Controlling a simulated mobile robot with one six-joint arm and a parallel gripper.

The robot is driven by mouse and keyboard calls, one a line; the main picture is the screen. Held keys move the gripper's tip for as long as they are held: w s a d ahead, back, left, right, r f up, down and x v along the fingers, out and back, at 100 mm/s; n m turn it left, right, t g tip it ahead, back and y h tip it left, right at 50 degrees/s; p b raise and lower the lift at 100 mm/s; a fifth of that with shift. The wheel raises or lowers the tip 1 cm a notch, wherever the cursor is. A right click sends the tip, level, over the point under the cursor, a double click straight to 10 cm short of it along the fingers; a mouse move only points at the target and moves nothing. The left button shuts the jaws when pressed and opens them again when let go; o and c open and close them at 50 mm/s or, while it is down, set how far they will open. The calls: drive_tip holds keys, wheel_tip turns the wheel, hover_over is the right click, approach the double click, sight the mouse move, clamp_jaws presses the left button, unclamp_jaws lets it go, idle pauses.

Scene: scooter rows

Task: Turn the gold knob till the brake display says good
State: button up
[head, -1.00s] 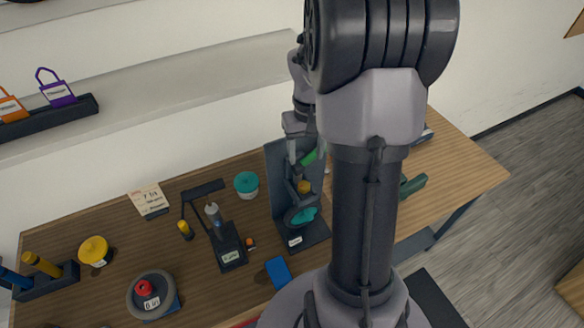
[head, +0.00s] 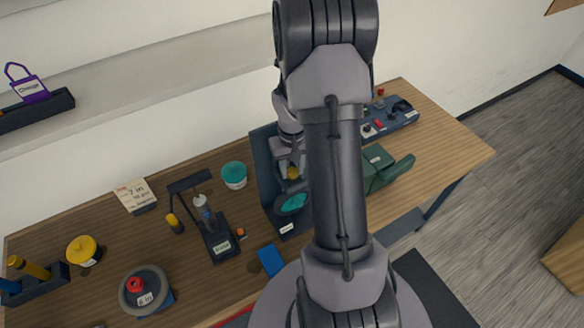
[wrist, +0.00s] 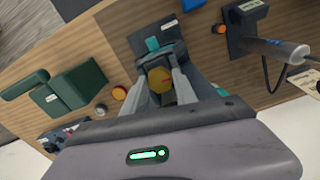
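The gold knob (head: 292,173) is on a dark stand (head: 265,170) with a tall back panel and a teal disc (head: 293,204) low at its front. My gripper (head: 290,160) is right at the knob. In the wrist view, the gold knob (wrist: 160,80) lies between the two fingertips of my gripper (wrist: 160,74), one on each side. Whether both fingers press on it cannot be told. A green bar and dot glow on my gripper's body in the wrist view. No readable brake display shows; part of the stand is hidden behind my arm.
A green case (head: 385,170) stands right of the stand, with a dark tray of small parts (head: 390,118) behind it. A lamp-like stand (head: 220,238), teal tub (head: 234,175) and blue block (head: 271,260) are to the left. A disc with a red knob (head: 145,290) lies farther left.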

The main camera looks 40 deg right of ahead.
clamp_jaws()
drive_tip(key=m+b, duration=0.3)
drive_tip(key=shift+f, duration=0.15)
drive_tip(key=shift+m+b, duration=0.8)
drive_tip(key=shift+m, duration=0.8)
drive_tip(key=shift+w+r, duration=0.1)
drive_tip(key=shift+r, duration=0.1)
drive_tip(key=o, duration=0.7)
unclamp_jaws()
drive_tip(key=shift+c, duration=0.2)
